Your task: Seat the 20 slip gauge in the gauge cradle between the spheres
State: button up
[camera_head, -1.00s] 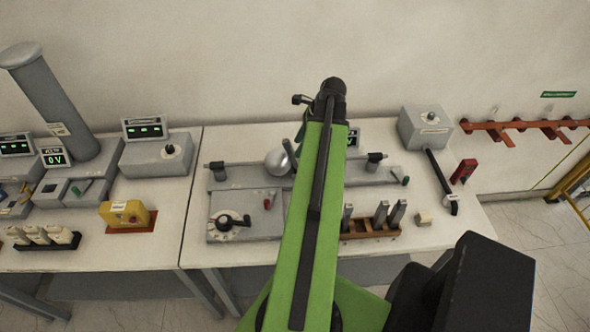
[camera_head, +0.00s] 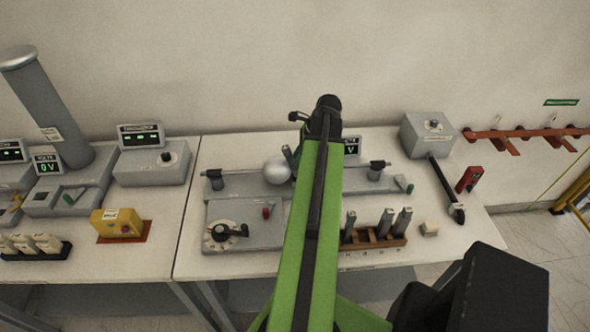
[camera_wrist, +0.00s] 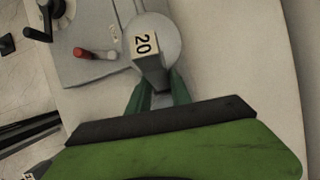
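The 20 slip gauge (camera_wrist: 148,62) is a grey block with a "20" label on its end. In the wrist view it sits between the green fingers of my gripper (camera_wrist: 157,88), which look closed on its sides. A grey sphere (camera_wrist: 170,35) shows just beyond and beneath it in that view. In the head view the sphere (camera_head: 278,170) sits on a grey rail (camera_head: 240,184). A small dark grey piece (camera_head: 289,156) shows beside the sphere, and I cannot tell whether it is the gauge or a finger. My arm hides the cradle and any second sphere.
A wooden rack (camera_head: 371,240) holds several upright gauges right of my arm, with a small cream block (camera_head: 429,229) beside it. A dial panel (camera_head: 240,230) with a red-handled lever (camera_head: 267,211) lies left. A grey box (camera_head: 428,134) stands at the back right.

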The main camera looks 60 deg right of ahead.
grip_shut()
